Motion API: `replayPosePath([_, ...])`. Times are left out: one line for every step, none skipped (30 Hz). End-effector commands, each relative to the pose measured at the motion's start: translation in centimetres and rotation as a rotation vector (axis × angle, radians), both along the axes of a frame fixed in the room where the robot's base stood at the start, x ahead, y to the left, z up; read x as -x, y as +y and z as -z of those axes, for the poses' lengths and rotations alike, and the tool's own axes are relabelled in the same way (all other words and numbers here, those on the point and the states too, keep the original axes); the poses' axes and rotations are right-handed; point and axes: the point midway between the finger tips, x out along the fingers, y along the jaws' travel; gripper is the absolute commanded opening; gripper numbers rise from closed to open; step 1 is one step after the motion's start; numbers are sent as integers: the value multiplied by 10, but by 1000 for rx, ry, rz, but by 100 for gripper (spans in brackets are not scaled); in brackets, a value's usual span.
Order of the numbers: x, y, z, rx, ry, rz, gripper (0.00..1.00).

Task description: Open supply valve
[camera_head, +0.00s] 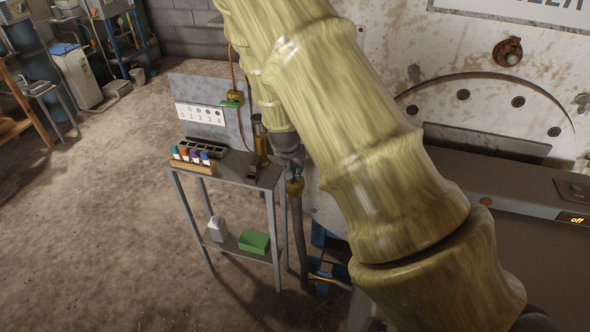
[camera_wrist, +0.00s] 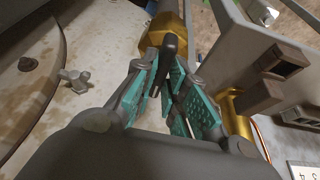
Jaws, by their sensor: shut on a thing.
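The supply valve has a brass body (camera_head: 295,187) on a vertical grey pipe (camera_head: 297,235) beside the machine's wall. In the wrist view its brass body (camera_wrist: 165,32) is at the top centre, with a dark lever handle (camera_wrist: 169,48) pointing toward me. My gripper (camera_wrist: 167,75) has its teal ribbed pads on both sides of the handle and is shut on it. In the head view my gripper (camera_head: 290,160) is just above the brass body, and my arm hides part of the area. The valve's exact turn angle cannot be told.
A grey metal stand (camera_head: 228,172) is left of the valve, with a rack of coloured vials (camera_head: 192,158) and a brass cylinder (camera_head: 261,145). Open floor lies to the left.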

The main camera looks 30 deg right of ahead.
Motion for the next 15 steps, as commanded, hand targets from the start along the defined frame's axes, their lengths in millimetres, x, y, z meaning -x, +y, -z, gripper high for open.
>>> replayPosePath([-2,-1,-2,1,-5,3,0])
replayPosePath([-2,-1,-2,1,-5,3,0])
replayPosePath([-2,-1,-2,1,-5,3,0])
replayPosePath([-2,-1,-2,1,-5,2,0])
replayPosePath([-2,-1,-2,1,-5,2,0])
replayPosePath([-2,-1,-2,1,-5,2,0])
replayPosePath([-2,-1,-2,1,-5,2,0])
replayPosePath([-2,-1,-2,1,-5,2,0])
replayPosePath([-2,-1,-2,1,-5,2,19])
replayPosePath([-1,-1,-1,1,-5,2,25])
replayPosePath([-1,-1,-1,1,-4,2,30])
replayPosePath([-1,-1,-1,1,-3,1,34])
replayPosePath([-1,-1,-1,1,-3,1,34])
replayPosePath([-1,-1,-1,1,-3,1,34])
replayPosePath([-1,-1,-1,1,-3,1,34])
